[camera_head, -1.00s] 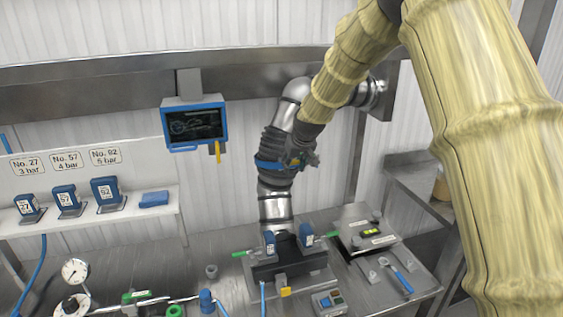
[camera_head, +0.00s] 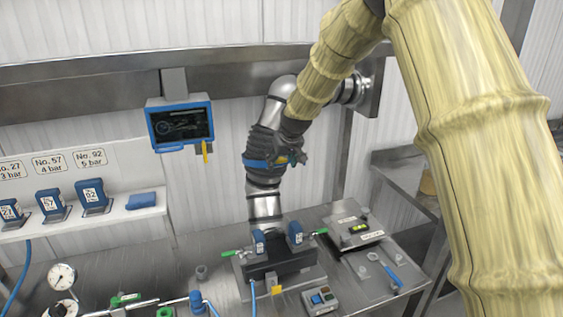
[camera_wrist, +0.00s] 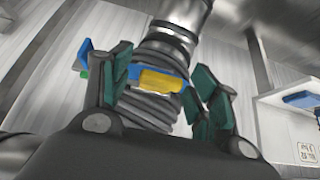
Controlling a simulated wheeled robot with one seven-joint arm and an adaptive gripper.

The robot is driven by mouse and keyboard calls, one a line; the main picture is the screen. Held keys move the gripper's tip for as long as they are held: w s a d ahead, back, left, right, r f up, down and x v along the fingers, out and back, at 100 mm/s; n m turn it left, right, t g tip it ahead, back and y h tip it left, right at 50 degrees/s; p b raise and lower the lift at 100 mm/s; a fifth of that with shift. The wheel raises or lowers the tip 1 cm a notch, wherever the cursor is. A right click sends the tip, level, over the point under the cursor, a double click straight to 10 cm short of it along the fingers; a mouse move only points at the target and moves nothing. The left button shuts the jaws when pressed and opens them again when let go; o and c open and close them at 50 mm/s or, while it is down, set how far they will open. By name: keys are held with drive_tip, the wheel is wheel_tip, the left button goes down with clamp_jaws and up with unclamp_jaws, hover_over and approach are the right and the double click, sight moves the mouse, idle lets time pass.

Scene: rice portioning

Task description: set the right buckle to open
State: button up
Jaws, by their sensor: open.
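A dark ribbed sleeve joins a steel pipe, with a blue band (camera_head: 256,163) around it. In the wrist view the blue band (camera_wrist: 136,73) carries a yellow buckle (camera_wrist: 163,80) facing me, which I take for the right one. My gripper (camera_head: 290,154) is at the band's right side in the head view. In the wrist view my gripper (camera_wrist: 165,88) is open, with teal pads left and right of the yellow buckle; I cannot tell if either touches it. A blue piece (camera_wrist: 86,52) with green below juts out left of the fingers; what it is remains unclear.
Below the pipe stands a dark fixture (camera_head: 280,262) with blue and green handles. A screen (camera_head: 180,123) hangs on the wall to the left, above a shelf (camera_head: 125,214) with several blue numbered blocks. A box with a yellow level (camera_head: 358,229) is at the right.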

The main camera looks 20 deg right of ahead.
drive_tip(key=v, duration=1.1)
drive_tip(key=shift+s+d+r, duration=0.1)
drive_tip(key=shift+s, duration=0.1)
